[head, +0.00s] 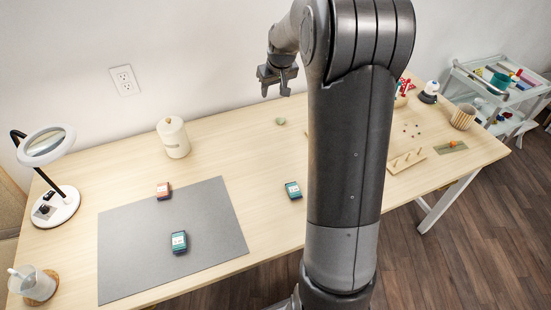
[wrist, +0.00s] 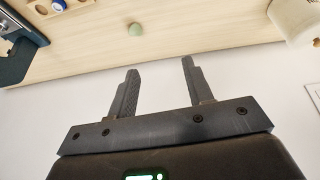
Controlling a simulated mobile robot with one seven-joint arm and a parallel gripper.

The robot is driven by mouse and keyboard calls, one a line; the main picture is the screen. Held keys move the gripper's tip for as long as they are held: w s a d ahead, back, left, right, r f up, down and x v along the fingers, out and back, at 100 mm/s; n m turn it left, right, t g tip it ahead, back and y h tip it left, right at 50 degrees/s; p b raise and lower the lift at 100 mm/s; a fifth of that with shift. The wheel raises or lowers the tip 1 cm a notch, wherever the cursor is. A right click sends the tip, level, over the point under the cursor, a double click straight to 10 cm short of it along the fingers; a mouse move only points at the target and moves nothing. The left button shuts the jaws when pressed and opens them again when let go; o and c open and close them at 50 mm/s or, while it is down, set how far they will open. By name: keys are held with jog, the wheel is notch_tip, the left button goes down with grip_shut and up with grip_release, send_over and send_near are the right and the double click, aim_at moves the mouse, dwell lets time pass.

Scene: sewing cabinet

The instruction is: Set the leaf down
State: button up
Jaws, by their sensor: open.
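My gripper (head: 276,91) is raised above the back of the table, in front of the wall. Its fingers are apart with nothing between them, as the wrist view (wrist: 160,66) also shows. I cannot pick out a leaf for certain. The light wood tabletop (head: 250,165) is flat, and my arm hides part of its middle. A small rounded green object (head: 280,121) lies near its back edge, apart from my gripper. It also shows beyond the fingers in the wrist view (wrist: 136,29).
A grey mat (head: 215,225) holds a teal box (head: 179,242) and a red-brown box (head: 163,191). Another teal box (head: 293,190) lies right of it. A white canister (head: 173,137), magnifier lamp (head: 60,200) and pegged board (head: 405,160) stand around. A cart (head: 500,100) is at right.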

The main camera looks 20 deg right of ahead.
jog(key=s+a+r, duration=0.6)
jog(key=s+r, duration=0.1)
jog(key=s, duration=0.1)
jog(key=s+a+r, duration=0.1)
jog(key=s+a, duration=0.2)
jog(key=s, duration=0.6)
jog(key=s+a, duration=0.3)
jog(key=s, duration=0.7)
jog(key=s+a+r+t, duration=0.1)
jog(key=s+a, duration=0.2)
jog(key=s, duration=0.7)
jog(key=shift+r+m, duration=0.3)
jog(key=shift+m, duration=0.1)
